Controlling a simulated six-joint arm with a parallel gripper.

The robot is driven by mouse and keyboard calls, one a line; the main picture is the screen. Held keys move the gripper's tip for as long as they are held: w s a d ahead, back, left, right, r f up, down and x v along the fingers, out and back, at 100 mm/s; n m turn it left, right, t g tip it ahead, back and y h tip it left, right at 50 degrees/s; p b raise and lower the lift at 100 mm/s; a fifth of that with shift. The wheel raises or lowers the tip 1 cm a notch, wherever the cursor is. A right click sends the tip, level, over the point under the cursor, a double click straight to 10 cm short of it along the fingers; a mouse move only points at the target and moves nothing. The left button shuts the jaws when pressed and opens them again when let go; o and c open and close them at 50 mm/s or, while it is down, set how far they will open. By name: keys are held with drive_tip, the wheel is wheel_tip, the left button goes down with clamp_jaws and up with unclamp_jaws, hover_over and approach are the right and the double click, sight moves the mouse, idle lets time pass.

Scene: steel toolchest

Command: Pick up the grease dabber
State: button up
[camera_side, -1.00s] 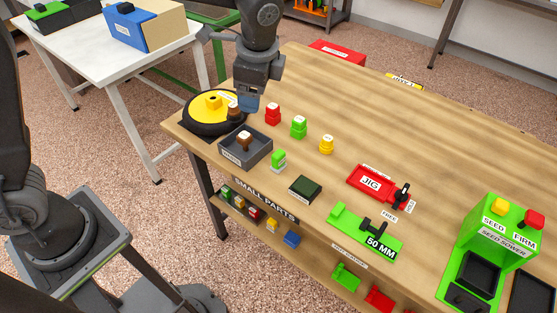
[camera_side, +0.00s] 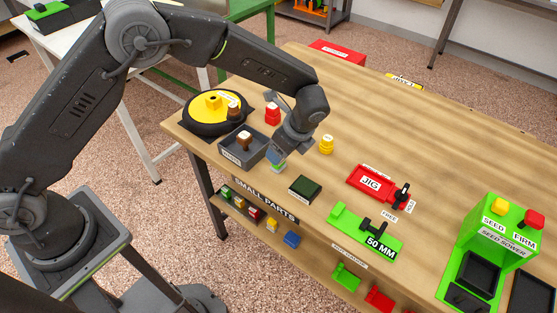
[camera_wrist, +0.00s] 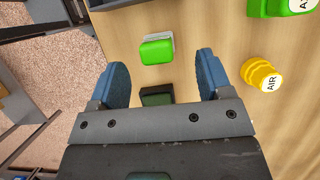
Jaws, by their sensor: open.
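No label that I can read says grease dabber, so I cannot tell for certain which thing it is. A brown-topped piece (camera_side: 244,138) stands in the grey tray (camera_side: 262,154). Another brown-topped piece (camera_side: 233,108) stands on the yellow-topped black disc (camera_side: 204,123). My gripper (camera_side: 277,162) is right of the tray, low over a small green block. In the wrist view its blue fingers (camera_wrist: 162,62) are apart with nothing gripped. The green block (camera_wrist: 157,51) shows between and just beyond the fingertips.
A dark green pad (camera_side: 305,187) lies right of my gripper. A red stack (camera_side: 272,115) and a yellow stack (camera_side: 326,145) stand behind it. The red jig (camera_side: 368,182) and the green 50 MM fixture (camera_side: 352,228) are farther right. The back of the bench is clear.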

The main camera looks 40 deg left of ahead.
drive_tip(key=shift+s+x, duration=0.2)
drive_tip(key=shift+x, duration=2.7)
drive_tip(key=shift+c, duration=0.4)
drive_tip(key=shift+r, duration=0.1)
drive_tip(key=c, duration=0.9)
